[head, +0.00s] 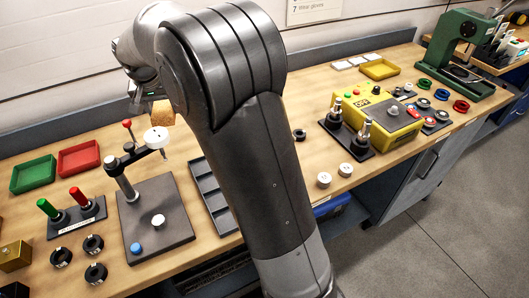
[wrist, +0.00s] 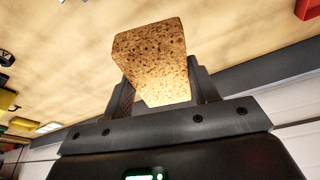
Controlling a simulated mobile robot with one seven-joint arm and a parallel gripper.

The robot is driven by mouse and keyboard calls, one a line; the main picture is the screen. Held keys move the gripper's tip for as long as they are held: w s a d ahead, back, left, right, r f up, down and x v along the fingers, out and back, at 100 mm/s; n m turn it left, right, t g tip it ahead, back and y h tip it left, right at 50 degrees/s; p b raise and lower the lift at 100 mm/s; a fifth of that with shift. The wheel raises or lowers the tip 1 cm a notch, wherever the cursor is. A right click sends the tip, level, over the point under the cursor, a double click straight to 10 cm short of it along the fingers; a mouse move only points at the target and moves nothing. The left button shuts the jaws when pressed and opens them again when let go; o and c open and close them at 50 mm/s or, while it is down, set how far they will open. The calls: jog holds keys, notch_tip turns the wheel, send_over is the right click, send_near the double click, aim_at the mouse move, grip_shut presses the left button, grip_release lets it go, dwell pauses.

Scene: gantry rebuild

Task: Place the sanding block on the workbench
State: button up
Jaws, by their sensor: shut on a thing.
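The sanding block (wrist: 152,62), a tan speckled block, is held between the two dark fingers of my gripper (wrist: 160,88) in the wrist view. Its free end sticks out past the fingertips. In the head view the block (head: 162,113) shows small beside my arm, over the back of the workbench (head: 312,92). My gripper is partly hidden behind my arm there. The workbench has a light wooden top, which also shows in the wrist view (wrist: 240,35). I cannot tell the exact height of the block above it.
A red tray (head: 80,158) and a green tray (head: 33,174) lie at the left. A dark stand with a white disc (head: 157,138) rises near the block. A grey compartment tray (head: 212,195) and a yellow box (head: 375,120) stand further right. Bare wood shows between them.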

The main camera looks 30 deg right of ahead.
jog(key=s+d+m, duration=0.1)
jog(key=s+d, duration=0.2)
jog(key=d, duration=0.4)
jog(key=s+d+m, duration=0.1)
jog(key=s+d, duration=0.2)
jog(key=d, duration=0.4)
jog(key=s+d+f+m, duration=0.2)
jog(key=s+d, duration=0.7)
jog(key=s, duration=0.2)
jog(key=s+d+f+m, duration=0.1)
jog(key=s+d+m, duration=0.1)
jog(key=s+d, duration=0.8)
jog(key=shift+g+h, duration=0.4)
jog(key=w+a+f, duration=0.2)
jog(key=a, duration=0.1)
jog(key=w+a+f, duration=0.2)
jog(key=w, duration=0.1)
jog(key=w+a+f, duration=0.2)
jog(key=a+f, duration=0.1)
jog(key=shift+w+a, duration=0.3)
jog(key=shift+f, duration=1.95)
jog(key=shift+f, duration=0.1)
jog(key=o, duration=1)
